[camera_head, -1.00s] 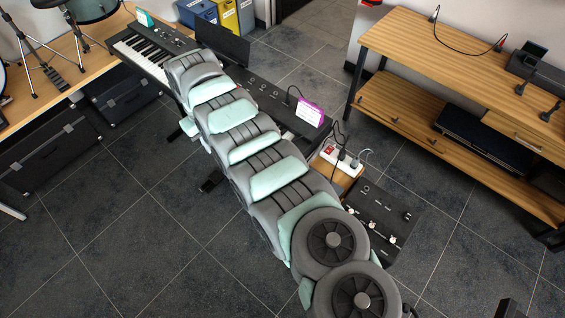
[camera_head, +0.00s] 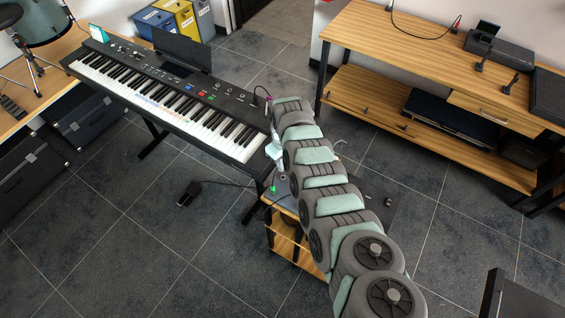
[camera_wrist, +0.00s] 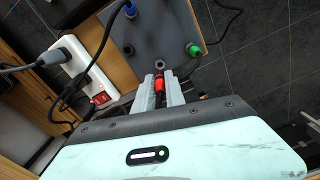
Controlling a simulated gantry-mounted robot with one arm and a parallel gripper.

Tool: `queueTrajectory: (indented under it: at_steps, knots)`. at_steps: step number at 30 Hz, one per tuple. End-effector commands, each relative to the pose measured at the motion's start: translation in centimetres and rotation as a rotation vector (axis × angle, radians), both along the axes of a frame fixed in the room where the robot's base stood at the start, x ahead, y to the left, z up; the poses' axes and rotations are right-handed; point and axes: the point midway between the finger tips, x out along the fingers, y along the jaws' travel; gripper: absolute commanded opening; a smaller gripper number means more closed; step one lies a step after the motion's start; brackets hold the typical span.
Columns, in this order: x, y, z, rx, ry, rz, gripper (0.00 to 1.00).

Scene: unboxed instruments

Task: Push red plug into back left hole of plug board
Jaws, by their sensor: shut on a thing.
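In the wrist view my gripper (camera_wrist: 160,88) is shut on the red plug (camera_wrist: 158,84), which lies between its two pale fingers. The plug's far end points at a dark round hole (camera_wrist: 160,65) near the edge of the grey plug board (camera_wrist: 158,32). I cannot tell whether it touches. Another open hole (camera_wrist: 128,49) is nearby. A green plug (camera_wrist: 194,50) and a blue plug (camera_wrist: 130,10) sit in the board. In the head view the green plug (camera_head: 273,189) shows on the board, beside my arm. The red plug and fingertips are hidden there.
A white power strip (camera_wrist: 86,72) with a red switch lies beside the board, with black cables around it. The board is on a wooden stand (camera_head: 283,246). A keyboard (camera_head: 180,95) stands to the left, a wooden shelf unit (camera_head: 420,50) to the right.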

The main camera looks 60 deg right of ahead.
Motion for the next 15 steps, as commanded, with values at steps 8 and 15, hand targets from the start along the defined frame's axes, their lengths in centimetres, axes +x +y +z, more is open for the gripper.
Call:
queueTrajectory:
  at_steps: [8, 15]
  knots:
    - [0.0, -0.1, -2.5, -0.001, -0.001, 0.000, 0.00]
    - [0.0, -0.1, -4.4, -0.002, 0.000, -0.001, 0.00]
